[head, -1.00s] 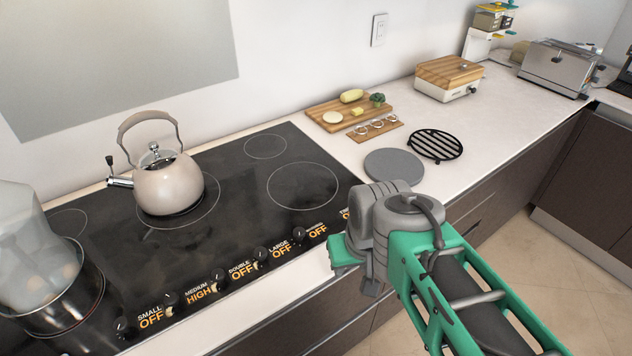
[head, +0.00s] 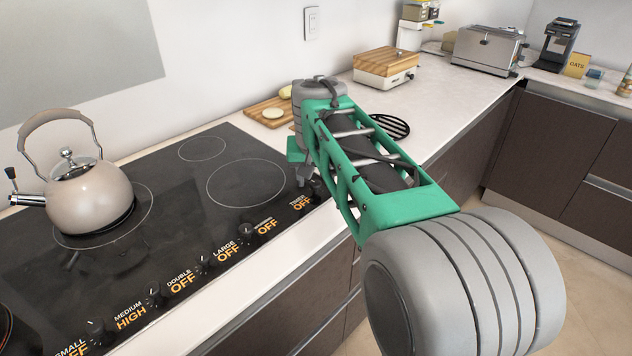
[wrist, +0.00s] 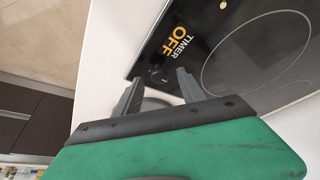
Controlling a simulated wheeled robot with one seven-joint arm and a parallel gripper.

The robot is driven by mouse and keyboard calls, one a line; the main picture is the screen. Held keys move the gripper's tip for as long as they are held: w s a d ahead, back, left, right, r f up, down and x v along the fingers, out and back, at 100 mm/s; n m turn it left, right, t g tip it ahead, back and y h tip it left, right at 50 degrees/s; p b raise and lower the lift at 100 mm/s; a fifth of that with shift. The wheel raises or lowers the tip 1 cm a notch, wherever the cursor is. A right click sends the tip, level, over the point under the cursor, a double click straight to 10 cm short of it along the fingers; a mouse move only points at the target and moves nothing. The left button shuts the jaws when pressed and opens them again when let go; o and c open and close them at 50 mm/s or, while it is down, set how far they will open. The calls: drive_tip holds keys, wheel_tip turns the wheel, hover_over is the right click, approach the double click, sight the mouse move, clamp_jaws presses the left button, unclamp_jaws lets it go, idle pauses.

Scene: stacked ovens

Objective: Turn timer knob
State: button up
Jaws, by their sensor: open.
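The timer knob (wrist: 158,76) is a small black knob beside the orange "TIMER OFF" label (wrist: 178,38) at the cooktop's corner in the wrist view. My gripper (wrist: 158,86) is open and empty, with its two grey fingers on either side of the knob's near side. I cannot tell whether they touch it. In the head view my gripper (head: 305,178) is low over the cooktop's right end, just behind the timer label (head: 302,203). The arm and fingers mostly hide the timer knob there.
The black cooktop (head: 170,180) has several other knobs along its front edge; the medium one reads HIGH. A beige kettle (head: 88,195) stands on a left burner. A cutting board (head: 262,106), a black trivet (head: 390,126) and a wooden-topped appliance (head: 386,68) are beyond my arm.

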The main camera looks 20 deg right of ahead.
drive_tip(key=shift+w+d+f, duration=0.1)
drive_tip(key=shift+w+f, duration=0.1)
drive_tip(key=shift+f, duration=0.3)
clamp_jaws()
